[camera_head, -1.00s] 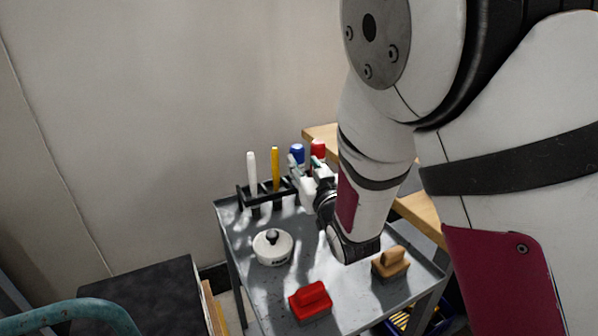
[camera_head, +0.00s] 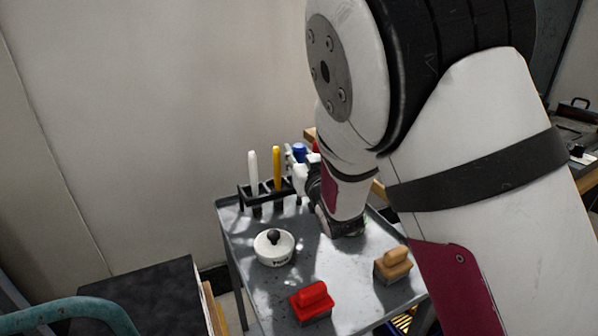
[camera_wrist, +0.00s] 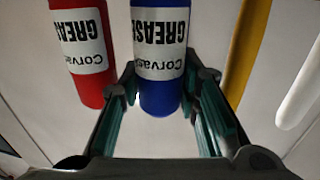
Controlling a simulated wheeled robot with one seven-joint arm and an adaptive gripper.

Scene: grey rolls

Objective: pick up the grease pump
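Two containers labelled "GREASE" stand side by side in the wrist view, a blue one (camera_wrist: 160,98) and a red one (camera_wrist: 82,50). I cannot tell which is meant by the grease pump. My gripper (camera_wrist: 161,82) is open, with its two fingers on either side of the blue container. The fingertips are very close to its sides; contact cannot be made out. The red container is outside the left finger. In the head view the blue container's cap (camera_head: 299,150) shows above my gripper, and my arm hides most of both containers.
A black rack (camera_head: 266,194) holds a white (camera_head: 253,170) and a yellow tool (camera_head: 276,165), just left of my gripper. A white round pot (camera_head: 274,250), a red block (camera_head: 312,300) and a tan block (camera_head: 393,264) sit on the grey cart (camera_head: 245,290). A wall is behind.

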